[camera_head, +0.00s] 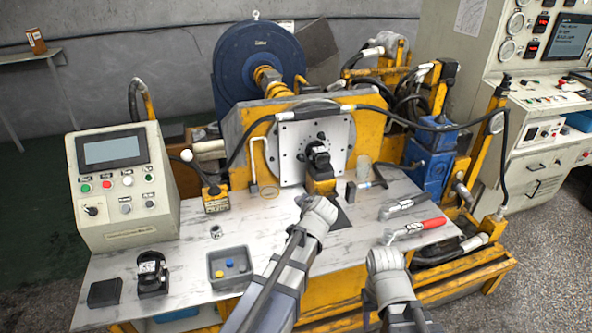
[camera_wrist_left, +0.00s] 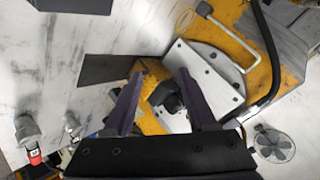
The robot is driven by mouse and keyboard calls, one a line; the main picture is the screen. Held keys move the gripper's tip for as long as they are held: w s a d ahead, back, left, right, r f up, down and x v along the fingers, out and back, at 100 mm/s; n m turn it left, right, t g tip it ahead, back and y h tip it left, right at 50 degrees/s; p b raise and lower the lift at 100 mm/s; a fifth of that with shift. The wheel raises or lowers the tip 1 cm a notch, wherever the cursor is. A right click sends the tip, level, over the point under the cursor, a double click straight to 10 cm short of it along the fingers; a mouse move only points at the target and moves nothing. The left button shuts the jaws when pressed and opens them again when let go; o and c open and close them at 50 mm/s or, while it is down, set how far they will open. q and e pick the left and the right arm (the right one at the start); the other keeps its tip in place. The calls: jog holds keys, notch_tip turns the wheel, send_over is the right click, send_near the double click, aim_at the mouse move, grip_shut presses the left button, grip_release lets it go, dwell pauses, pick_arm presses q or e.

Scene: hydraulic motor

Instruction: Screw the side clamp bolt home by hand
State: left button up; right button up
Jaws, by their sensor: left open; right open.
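The black hydraulic motor (camera_head: 318,156) sits against the pale mounting plate (camera_head: 340,132) on a yellow block (camera_head: 321,184). My left gripper (camera_head: 304,200) is just in front of and below the motor. In the left wrist view its two fingers (camera_wrist_left: 160,92) are open, with part of the black motor (camera_wrist_left: 168,100) showing between and beyond them. I cannot tell whether they touch anything. The side clamp bolt cannot be made out clearly; the fingers may hide it. My right gripper (camera_head: 388,246) is open and empty-looking over the front edge of the bench, away from the motor.
A grey tray (camera_head: 230,266), black part (camera_head: 152,274) and control box (camera_head: 125,187) stand left. A black hose (camera_head: 405,122) arches above.

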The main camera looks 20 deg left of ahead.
pick_arm(q)
jog(key=w+a+r+m+t+b, duration=0.1)
jog(key=w+a+m+t+b, duration=0.2)
jog(key=w+a+t+b, duration=0.5)
jog(key=m+h+b, duration=0.7)
jog(key=m+h, duration=0.1)
jog(key=m, duration=0.5)
send_near(301, 158)
jog(key=shift+w+a+f, duration=0.2)
jog(key=shift+w+f, duration=0.2)
jog(key=shift+f, duration=0.35)
jog(key=shift+w, duration=0.1)
jog(key=w+d, duration=0.1)
jog(key=w, duration=0.6)
jog(key=shift+w+d, duration=0.25)
jog(key=shift+d, duration=0.05)
grip_shut()
